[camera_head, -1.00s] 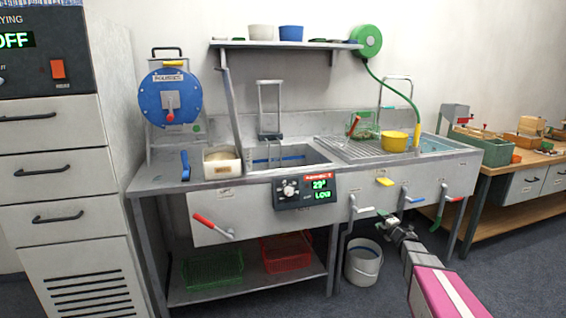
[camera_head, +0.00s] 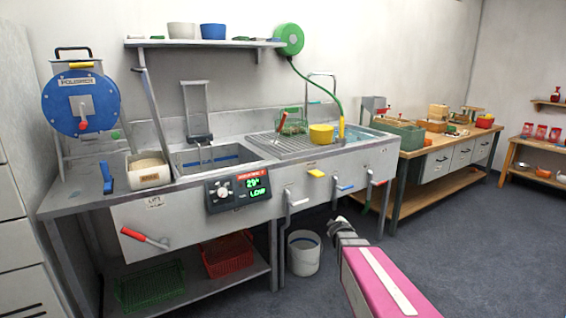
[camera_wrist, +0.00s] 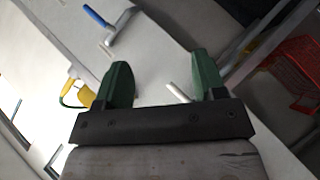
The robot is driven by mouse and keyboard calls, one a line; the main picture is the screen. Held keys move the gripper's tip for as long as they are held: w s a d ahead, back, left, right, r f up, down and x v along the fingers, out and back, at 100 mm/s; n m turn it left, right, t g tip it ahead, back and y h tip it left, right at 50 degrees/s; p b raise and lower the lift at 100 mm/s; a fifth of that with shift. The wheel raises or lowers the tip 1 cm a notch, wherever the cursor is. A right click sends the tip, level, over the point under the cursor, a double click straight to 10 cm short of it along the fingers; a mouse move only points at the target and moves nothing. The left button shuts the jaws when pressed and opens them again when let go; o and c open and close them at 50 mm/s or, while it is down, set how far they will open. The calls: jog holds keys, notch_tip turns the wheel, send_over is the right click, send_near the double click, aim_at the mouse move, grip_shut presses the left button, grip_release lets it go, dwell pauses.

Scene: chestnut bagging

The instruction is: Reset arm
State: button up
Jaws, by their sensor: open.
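My gripper shows in the wrist view (camera_wrist: 160,78) with two dark green fingers spread apart and nothing between them. In the head view my arm reaches up from the bottom, and its end (camera_head: 342,228) is in front of the right part of the steel sink bench (camera_head: 298,178). The fingers are too small to make out there. In the wrist view the bench's pale front panel, a blue-handled lever (camera_wrist: 96,16) and a red basket (camera_wrist: 290,75) lie beyond the fingers. I cannot tell the distance to them.
A white bucket (camera_head: 303,254) stands on the floor left of my arm. Levers with coloured handles stick out from the bench front. A wooden workbench (camera_head: 437,197) stands beyond, and a shelf with red jars (camera_head: 541,131) is at far right. The floor at right is clear.

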jog(key=s+a+f+m+g+y, duration=0.1)
jog(key=s+m+g, duration=0.4)
jog(key=s, duration=0.8)
jog(key=s+a+f+m+g, duration=0.3)
jog(key=s+m+g, duration=0.2)
jog(key=s, duration=0.8)
jog(key=g, duration=0.2)
jog(key=shift+s+a+f+g+y, duration=0.15)
jog(key=shift+s+a+g+y, duration=0.15)
jog(key=shift+y, duration=0.1)
